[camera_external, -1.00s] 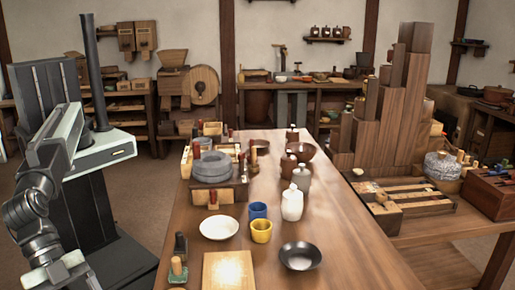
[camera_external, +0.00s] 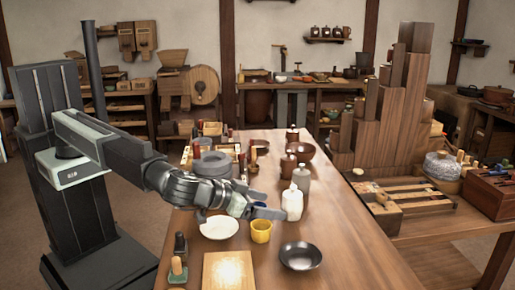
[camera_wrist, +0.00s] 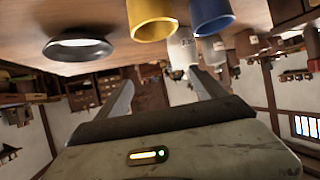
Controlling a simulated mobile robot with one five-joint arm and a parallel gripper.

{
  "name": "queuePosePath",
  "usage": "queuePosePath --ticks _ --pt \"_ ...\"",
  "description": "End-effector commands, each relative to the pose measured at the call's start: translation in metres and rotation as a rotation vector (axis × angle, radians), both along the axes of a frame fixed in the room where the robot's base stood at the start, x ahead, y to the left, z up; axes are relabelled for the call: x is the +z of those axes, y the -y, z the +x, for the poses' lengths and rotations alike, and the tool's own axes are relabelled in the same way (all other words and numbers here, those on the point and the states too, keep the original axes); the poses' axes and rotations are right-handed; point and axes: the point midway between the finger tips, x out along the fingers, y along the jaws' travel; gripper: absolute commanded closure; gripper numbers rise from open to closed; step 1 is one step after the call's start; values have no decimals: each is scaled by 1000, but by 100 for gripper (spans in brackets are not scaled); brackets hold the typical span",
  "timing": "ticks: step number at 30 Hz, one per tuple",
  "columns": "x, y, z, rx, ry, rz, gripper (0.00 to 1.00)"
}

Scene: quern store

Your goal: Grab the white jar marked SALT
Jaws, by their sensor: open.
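The white jar (camera_external: 292,206) stands upright on the wooden table, right of my gripper in the external view. My gripper (camera_external: 274,205) is open and empty, its fingers pointing toward the jar from the left. In the upside-down wrist view the white jar (camera_wrist: 182,50) shows beyond my open gripper (camera_wrist: 163,80), nearer the right finger. The jar is not between the fingers as far as I can see. No lettering on it is readable.
A yellow cup (camera_external: 261,233) is just below my gripper in the external view. A blue cup (camera_wrist: 211,14) is mostly hidden there by my gripper. A white bowl (camera_external: 218,228) and black bowl (camera_external: 300,257) stand nearby. A grey jar (camera_external: 302,178) is behind the white jar.

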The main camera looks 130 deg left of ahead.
Motion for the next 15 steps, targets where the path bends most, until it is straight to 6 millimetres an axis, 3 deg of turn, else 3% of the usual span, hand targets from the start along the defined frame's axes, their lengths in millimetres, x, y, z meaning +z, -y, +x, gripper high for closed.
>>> queuePosePath --ticks 1,4,15 --pt "-8 -28 -9 61 14 19 20" --pt "-3 -57 -22 133 35 46 20" --pt "-12 -85 -18 146 39 50 20"
